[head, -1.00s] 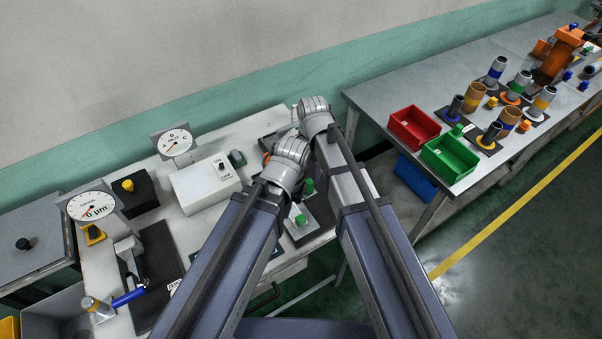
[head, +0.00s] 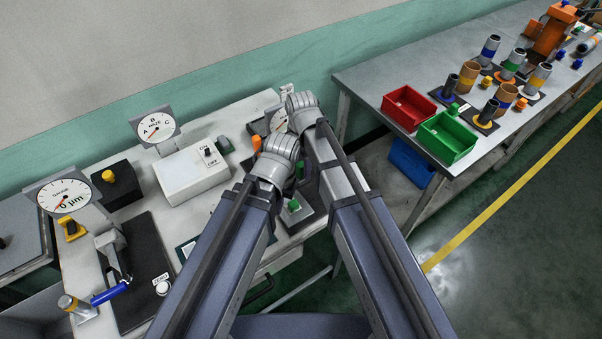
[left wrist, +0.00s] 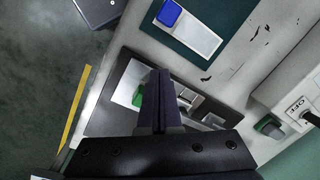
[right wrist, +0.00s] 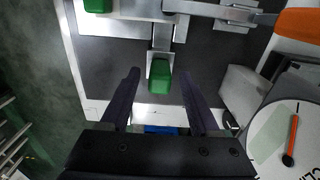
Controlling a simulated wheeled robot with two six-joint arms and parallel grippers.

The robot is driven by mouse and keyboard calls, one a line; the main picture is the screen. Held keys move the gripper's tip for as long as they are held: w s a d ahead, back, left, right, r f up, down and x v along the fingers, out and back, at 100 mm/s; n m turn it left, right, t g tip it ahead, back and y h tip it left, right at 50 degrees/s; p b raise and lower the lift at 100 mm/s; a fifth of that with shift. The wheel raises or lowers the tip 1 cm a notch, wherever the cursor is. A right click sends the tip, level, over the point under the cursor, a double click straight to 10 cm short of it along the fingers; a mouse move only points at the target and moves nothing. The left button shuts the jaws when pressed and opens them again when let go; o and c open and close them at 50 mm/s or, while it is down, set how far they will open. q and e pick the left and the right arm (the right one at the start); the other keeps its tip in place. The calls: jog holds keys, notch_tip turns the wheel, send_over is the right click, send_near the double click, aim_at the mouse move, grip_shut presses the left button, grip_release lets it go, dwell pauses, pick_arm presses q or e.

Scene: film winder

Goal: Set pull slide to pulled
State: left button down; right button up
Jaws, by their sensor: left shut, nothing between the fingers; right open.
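A flat metal fixture on a dark base (right wrist: 105,60) carries metal bars and green knobs. One green knob (right wrist: 159,75) ends a short metal bar and lies between the fingers of my right gripper (right wrist: 160,72), which is open with gaps on both sides. Another green knob (right wrist: 98,4) is at the top left of that view. My left gripper (left wrist: 160,72) is shut and empty, over the fixture and beside a green knob (left wrist: 138,95). In the head view a green knob (head: 293,205) shows between my arms; my fingers are hidden there. I see no label naming the pull slide.
A dial (right wrist: 285,140) stands close to my right gripper, with an orange part (right wrist: 298,24) nearby. A white switch box (head: 190,174) sits left of my arms. Red (head: 408,107) and green (head: 447,137) bins stand on the right bench.

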jog(key=shift+f, duration=0.6)
grip_shut()
dwell(0.5)
dwell(0.5)
